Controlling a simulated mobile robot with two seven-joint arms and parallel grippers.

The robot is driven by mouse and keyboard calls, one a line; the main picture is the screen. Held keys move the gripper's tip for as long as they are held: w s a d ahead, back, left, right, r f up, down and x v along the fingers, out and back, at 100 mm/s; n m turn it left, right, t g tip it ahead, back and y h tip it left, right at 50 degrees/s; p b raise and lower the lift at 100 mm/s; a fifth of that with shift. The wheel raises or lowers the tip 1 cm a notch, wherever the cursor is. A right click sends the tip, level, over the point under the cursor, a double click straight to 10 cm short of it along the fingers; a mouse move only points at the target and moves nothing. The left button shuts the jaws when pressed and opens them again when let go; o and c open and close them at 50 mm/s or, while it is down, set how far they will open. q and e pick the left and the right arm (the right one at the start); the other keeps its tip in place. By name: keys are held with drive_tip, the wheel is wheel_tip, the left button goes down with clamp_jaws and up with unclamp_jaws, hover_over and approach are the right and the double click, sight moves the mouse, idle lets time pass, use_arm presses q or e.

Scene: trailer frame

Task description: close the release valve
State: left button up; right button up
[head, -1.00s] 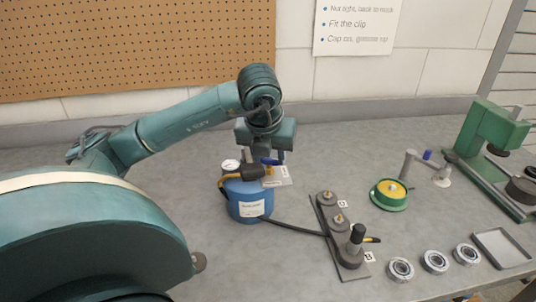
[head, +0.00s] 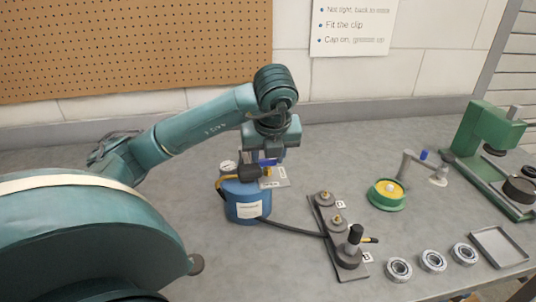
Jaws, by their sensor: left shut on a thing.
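A blue canister (head: 248,207) with a white label stands upright on the grey bench, left of centre. A small round gauge (head: 228,168) and a dark valve body (head: 234,174) sit on its top. A pale tag plate (head: 277,180) hangs beside the valve. The lever's exact angle is hard to tell. My right gripper is out of view.
A black hose runs from the canister to a dark fixture strip (head: 325,225) with several fittings. A green-and-yellow reel (head: 387,194), bearing rings (head: 433,260), a shallow tray (head: 499,247) and a green press (head: 484,140) stand to the right. Bench behind the canister is clear.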

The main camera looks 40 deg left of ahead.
use_arm(q)
drive_tip(key=o, duration=1)
